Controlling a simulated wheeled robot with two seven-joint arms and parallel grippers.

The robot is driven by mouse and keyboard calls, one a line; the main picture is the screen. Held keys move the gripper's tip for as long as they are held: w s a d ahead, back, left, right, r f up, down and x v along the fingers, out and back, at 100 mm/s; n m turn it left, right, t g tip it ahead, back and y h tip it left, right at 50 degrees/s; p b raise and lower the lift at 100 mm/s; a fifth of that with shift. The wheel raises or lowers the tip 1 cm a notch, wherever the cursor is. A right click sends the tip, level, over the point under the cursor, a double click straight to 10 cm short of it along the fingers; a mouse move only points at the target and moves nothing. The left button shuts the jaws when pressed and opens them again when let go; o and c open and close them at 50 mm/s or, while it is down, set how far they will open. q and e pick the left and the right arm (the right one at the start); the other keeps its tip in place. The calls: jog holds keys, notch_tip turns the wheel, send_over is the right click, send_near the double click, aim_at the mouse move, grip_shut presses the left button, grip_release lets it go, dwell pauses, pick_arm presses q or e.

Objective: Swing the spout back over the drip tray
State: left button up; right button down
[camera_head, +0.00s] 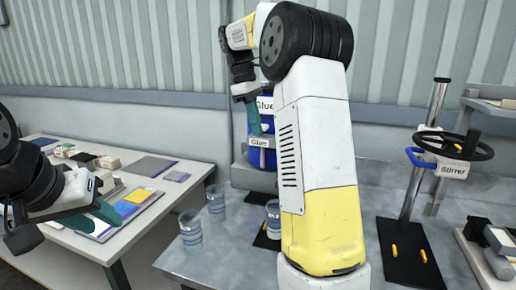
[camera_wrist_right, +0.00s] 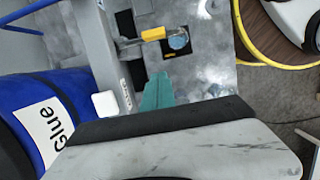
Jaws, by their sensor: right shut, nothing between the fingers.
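My right gripper (camera_head: 253,117) is at the blue glue drum (camera_head: 240,140) in the head view, partly behind my own arm. In the right wrist view its teal fingers (camera_wrist_right: 158,92) are together with nothing between them. A thin metal spout with a yellow end (camera_wrist_right: 153,34) shows beyond the fingertips, apart from them. Its end lies beside a round glass (camera_wrist_right: 178,40) standing on a dark square, seemingly the drip tray (camera_wrist_right: 191,50). In the head view my arm hides the spout. My left gripper (camera_head: 112,212) is over the left table; its opening is unclear.
Two glasses (camera_head: 190,228) (camera_head: 216,198) stand at the left of the grey bench (camera_head: 215,262), with another glass (camera_head: 273,220) beside my arm. A stirrer stand with a black wheel (camera_head: 453,146) is at the right. The left table (camera_head: 70,240) holds boxes and folders.

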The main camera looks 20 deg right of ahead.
jog(key=s+d+f, duration=0.3)
jog(key=d+f, duration=0.1)
jog(key=f, duration=0.2)
jog(key=shift+s+d, duration=0.2)
jog(key=shift+d, duration=0.05)
jog(key=shift+f, duration=0.1)
jog(key=shift+s+d+n+t, duration=0.3)
jog(key=shift+s+d+n, duration=0.7)
jog(key=shift+n, duration=0.4)
jog(key=s+d+n+t, duration=0.1)
jog(key=d+n+t, duration=0.1)
jog(key=d+n, duration=0.7)
jog(key=shift+s, duration=0.35)
